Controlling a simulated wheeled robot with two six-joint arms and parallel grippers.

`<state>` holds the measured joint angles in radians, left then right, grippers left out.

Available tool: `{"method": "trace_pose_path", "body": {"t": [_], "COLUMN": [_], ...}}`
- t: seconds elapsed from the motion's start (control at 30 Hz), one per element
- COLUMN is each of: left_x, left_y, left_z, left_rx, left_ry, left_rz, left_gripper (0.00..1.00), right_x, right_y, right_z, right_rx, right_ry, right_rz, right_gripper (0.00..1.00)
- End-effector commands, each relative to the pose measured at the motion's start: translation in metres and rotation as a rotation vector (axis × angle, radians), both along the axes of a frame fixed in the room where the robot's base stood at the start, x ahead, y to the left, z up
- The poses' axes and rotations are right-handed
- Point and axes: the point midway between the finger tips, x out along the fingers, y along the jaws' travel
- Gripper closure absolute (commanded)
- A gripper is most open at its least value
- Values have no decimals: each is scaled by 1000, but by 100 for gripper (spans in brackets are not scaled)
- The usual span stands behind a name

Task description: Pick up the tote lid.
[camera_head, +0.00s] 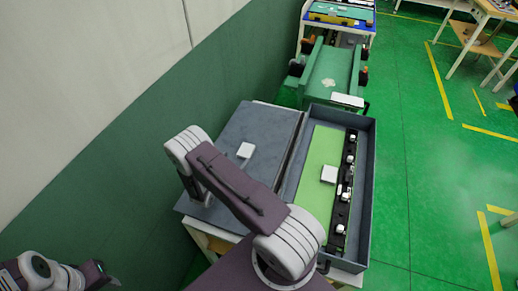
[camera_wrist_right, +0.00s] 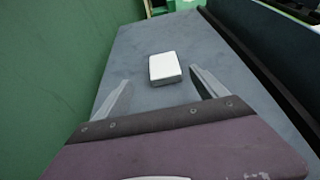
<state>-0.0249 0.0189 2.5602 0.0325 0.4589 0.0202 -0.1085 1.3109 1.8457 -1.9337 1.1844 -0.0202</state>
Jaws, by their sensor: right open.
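The tote lid (camera_head: 262,126) is a flat blue-grey panel lying on a table left of the open tote. A small white block (camera_head: 245,150) sits on its top. In the right wrist view the lid (camera_wrist_right: 225,60) fills the middle, with the white block (camera_wrist_right: 165,68) ahead of my right gripper (camera_wrist_right: 159,83). That gripper is open and empty, its fingers pointing toward the block, one to each side.
The open blue-grey tote (camera_head: 371,165) stands close along the lid's right side. It holds a green board (camera_head: 318,150), a white block and a black strip (camera_head: 341,208) with several white pieces. A green wall is at left.

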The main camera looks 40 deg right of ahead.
Motion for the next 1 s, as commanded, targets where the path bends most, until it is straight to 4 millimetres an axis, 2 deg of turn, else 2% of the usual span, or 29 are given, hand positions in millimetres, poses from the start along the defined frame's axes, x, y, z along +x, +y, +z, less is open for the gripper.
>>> {"method": "trace_pose_path", "body": {"t": [0.1,0.3,0.47,0.73,1.0], "left_x": [0,0,0,0,0], "left_y": [0,0,0,0,0], "left_z": [1,4,4,9,9], "left_rx": [0,0,0,0,0], "left_ry": [1,0,0,0,0], "left_rz": [0,0,0,0,0], "left_gripper": [64,64,64,64,64], "right_x": [2,13,16,29,33], "right_y": [-4,-29,-34,-71,-77], "right_z": [-2,-13,-16,-34,-36], "right_rx": [0,0,1,2,1], "right_ry": [0,-1,1,-2,0], "right_rz": [1,-3,-1,-4,0], "right_gripper": [18,18,18,18,18]}}
